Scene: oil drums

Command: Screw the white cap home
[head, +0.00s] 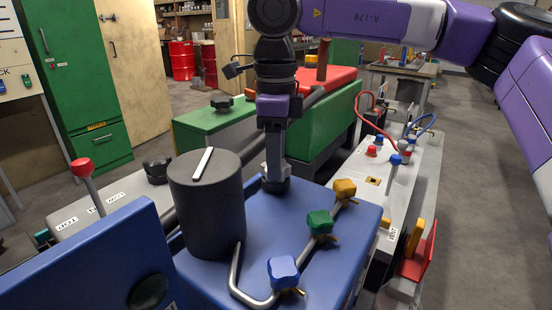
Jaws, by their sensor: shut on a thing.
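My gripper (276,176) points straight down over the blue box top (310,215), in the middle of the head view. Its grey fingers are shut on a small dark round piece (276,186) at the box's surface, just behind and right of a large black cylinder. I cannot make out a white cap; the fingers and the shade hide most of what they hold. I cannot tell how far down the held piece sits.
The black cylinder (207,215) with a white bar on top stands close to the left. A bent grey pipe with blue (283,272), green (320,222) and yellow (345,188) knobs runs along the front right. A green box (320,120) stands behind.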

